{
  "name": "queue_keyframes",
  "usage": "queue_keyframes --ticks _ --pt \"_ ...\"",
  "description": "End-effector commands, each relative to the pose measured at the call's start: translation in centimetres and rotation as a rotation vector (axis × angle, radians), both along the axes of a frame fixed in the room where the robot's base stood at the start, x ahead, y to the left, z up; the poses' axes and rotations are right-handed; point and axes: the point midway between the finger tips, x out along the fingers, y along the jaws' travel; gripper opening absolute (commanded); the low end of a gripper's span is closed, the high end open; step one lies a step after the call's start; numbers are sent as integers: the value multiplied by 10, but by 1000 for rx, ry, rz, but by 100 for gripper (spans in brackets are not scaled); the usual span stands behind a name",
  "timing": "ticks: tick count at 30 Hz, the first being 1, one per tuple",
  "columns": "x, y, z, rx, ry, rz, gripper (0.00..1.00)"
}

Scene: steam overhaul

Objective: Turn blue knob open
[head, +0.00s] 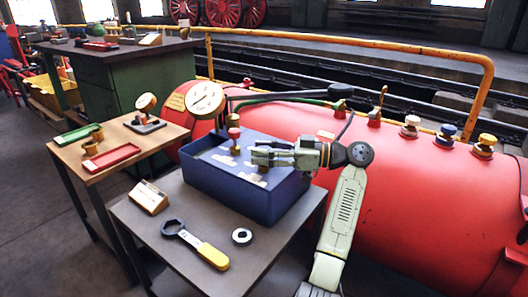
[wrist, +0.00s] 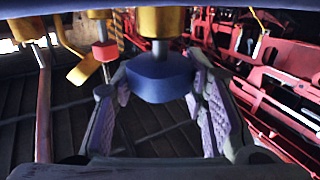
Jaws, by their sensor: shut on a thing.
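The blue knob (wrist: 160,80) is in the middle of the wrist view, below a brass stem. My gripper (wrist: 160,92) has its purple-padded fingers on both sides of it, shut on it. In the head view my gripper (head: 262,157) reaches in from the right over the blue box (head: 235,192). There the fingers hide the knob. I cannot tell how far the knob is turned.
A red knob (head: 234,133) stands just left of my gripper, with a gauge (head: 205,100) behind. A yellow-handled wrench (head: 198,245), a ring (head: 242,236) and a wooden block (head: 149,197) lie on the table. The red boiler (head: 400,195) fills the right.

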Motion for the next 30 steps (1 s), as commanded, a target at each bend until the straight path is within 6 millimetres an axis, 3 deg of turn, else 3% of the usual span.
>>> queue_keyframes --ticks 8,9,18,30 --pt "-1 2 -2 -4 3 6 12" --pt "-1 2 -2 -4 3 6 41" --pt "0 1 -1 -2 1 3 61" --pt "-1 -6 0 -1 0 1 61"
